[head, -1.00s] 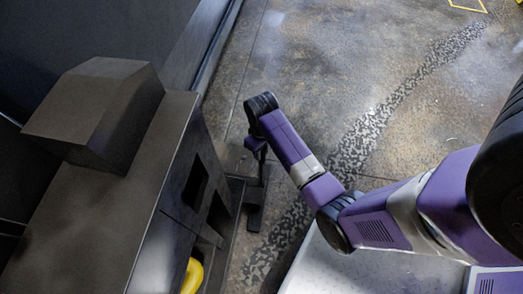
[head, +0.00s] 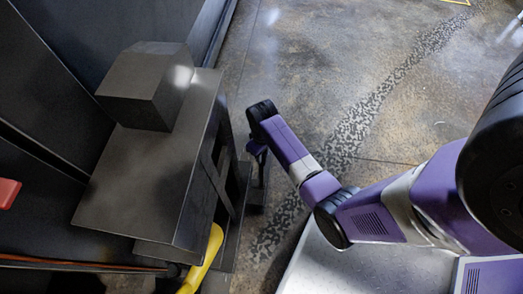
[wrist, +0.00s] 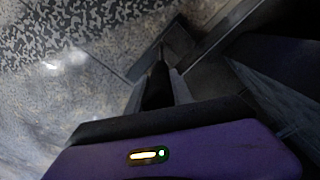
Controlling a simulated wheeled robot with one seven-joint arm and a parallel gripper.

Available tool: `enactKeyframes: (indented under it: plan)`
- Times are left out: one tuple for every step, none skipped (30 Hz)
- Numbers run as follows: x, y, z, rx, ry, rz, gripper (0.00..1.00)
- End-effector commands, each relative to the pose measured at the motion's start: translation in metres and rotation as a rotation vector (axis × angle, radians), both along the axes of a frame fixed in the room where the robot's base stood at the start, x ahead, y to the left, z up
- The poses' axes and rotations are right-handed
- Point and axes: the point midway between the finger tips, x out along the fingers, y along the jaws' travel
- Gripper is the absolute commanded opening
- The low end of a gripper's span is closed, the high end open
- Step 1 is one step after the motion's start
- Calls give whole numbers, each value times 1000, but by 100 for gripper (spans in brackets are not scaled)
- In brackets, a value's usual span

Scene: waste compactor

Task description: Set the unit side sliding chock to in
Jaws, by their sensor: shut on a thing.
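The dark unit side sliding chock (head: 256,198) stands low beside the right side of the dark compactor unit (head: 150,180), close to the floor. My gripper (head: 259,168) points down at it from above and is shut on its upper part. In the wrist view my gripper (wrist: 158,88) reaches away from the purple wrist housing, with a dark upright piece between its jaws. The contact is dark and small, and the chock's far end is hard to make out.
A yellow bent part (head: 204,262) sticks out at the unit's front. A box-like hood (head: 145,85) sits on top of the unit. A red piece (head: 8,192) shows at the left edge. Open concrete floor (head: 330,60) lies to the right and behind.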

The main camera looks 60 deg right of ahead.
Motion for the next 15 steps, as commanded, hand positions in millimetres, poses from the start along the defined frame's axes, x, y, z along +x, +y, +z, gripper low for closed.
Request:
enactKeyframes:
  plan:
    - [-1, 6, 3, 3, 3, 8, 0]
    - [-2, 9, 3, 3, 3, 8, 0]
    - [-3, 12, 3, 3, 4, 8, 0]
    - [-4, 15, 3, 3, 4, 9, 0]
    - [-5, 17, 3, 3, 5, 10, 0]
    - [-6, 21, 3, 3, 4, 10, 0]
    - [-7, 23, 3, 3, 3, 9, 0]
    - [-8, 26, 3, 3, 3, 10, 0]
    - [-9, 29, 3, 3, 4, 10, 0]
    - [-10, 31, 3, 3, 4, 11, 0]
    - [-11, 33, 2, 4, 4, 11, 0]
    - [-11, 35, 2, 4, 3, 10, 0]
    - [-11, 36, 2, 4, 3, 10, 0]
    - [-12, 36, 1, 4, 2, 9, 0]
    - [-12, 37, 1, 5, 2, 8, 0]
